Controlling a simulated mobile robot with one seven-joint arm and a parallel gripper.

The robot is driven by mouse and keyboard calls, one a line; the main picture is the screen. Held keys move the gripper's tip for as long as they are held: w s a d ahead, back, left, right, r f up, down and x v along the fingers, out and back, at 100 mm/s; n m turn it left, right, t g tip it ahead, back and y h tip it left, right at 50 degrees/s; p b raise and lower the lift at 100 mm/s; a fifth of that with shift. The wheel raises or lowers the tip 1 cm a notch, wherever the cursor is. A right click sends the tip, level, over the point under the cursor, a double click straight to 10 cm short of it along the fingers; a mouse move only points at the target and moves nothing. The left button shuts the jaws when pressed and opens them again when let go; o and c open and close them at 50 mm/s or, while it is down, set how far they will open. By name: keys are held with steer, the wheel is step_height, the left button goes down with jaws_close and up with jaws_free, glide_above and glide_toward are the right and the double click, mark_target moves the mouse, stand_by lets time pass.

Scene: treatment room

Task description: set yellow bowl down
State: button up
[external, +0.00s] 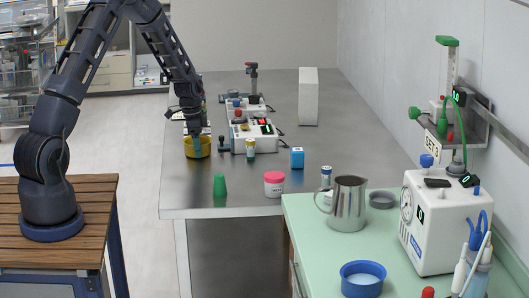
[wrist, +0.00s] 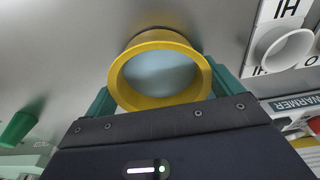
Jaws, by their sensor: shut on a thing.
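The yellow bowl (external: 198,150) is at the left edge area of the steel bench, upright, below my gripper (external: 195,132). In the wrist view the bowl (wrist: 160,103) sits between the two teal fingers of my gripper (wrist: 163,88), which are shut on it. Its round rim faces the camera, and a pale grey-blue surface shows inside it. I cannot tell whether its underside touches the steel bench (external: 260,185) or hangs just above it.
A green cup (external: 219,186) and a pink-lidded jar (external: 273,185) stand nearer the front. A white cup (wrist: 288,50) stands on a lettered card in the wrist view. Bench between bowl and green cup is clear.

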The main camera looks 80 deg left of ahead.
steer(key=shift+f, duration=0.15)
steer(key=o, duration=0.7)
steer(key=r, duration=0.4)
steer(key=s+r, duration=0.1)
steer(key=r, duration=0.7)
steer(key=shift+s+r, duration=0.1)
steer(key=shift+s, duration=0.1)
